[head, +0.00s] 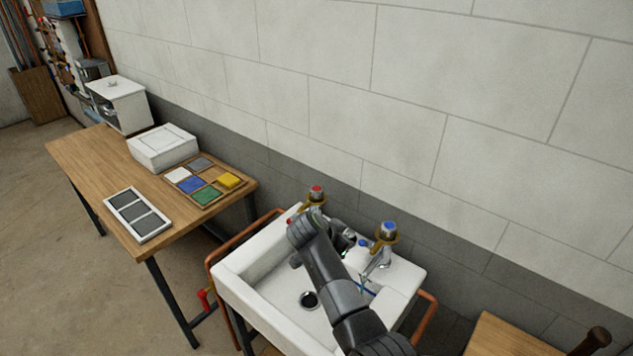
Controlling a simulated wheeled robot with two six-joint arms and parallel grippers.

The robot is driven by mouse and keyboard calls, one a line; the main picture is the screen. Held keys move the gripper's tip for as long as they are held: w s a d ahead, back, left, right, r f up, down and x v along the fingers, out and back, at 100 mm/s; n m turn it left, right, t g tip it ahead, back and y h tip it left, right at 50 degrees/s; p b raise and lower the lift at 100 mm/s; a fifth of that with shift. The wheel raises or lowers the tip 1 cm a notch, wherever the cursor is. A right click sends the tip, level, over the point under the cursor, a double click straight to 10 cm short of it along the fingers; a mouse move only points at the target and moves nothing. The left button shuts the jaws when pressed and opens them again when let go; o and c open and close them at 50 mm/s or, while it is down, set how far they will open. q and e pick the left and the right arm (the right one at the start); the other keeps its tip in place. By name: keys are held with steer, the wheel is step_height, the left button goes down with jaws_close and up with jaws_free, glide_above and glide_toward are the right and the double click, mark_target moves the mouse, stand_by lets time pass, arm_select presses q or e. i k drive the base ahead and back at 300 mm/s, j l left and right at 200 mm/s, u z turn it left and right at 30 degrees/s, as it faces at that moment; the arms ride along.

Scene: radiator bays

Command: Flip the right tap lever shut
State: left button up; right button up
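The white sink (235,280) stands against the wall with two taps at its back. The right tap (388,232) has a blue top and a brass-coloured collar or lever below it; the lever's exact angle is too small to tell. The left tap (316,191) has a red top. My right arm comes in from the bottom, right of centre, and reaches over the basin. Its wrist bends near the left tap, and the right gripper (345,238) lies between the two taps, mostly hidden behind the arm. Its fingers cannot be made out. My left gripper is not in view.
A wooden table (85,165) at left holds a white box (162,147), a tray of coloured blocks (232,192) and a three-panel tray (137,214). Copper-coloured pipes (240,236) run around the sink. Another wooden surface (510,340) is at bottom right. The wall stands close behind the taps.

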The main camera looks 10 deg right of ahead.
mark_target(369, 244)
steer(key=k+j, duration=0.2)
steer(key=j, duration=0.2)
steer(key=k+j, duration=0.45)
steer(key=j, duration=0.3)
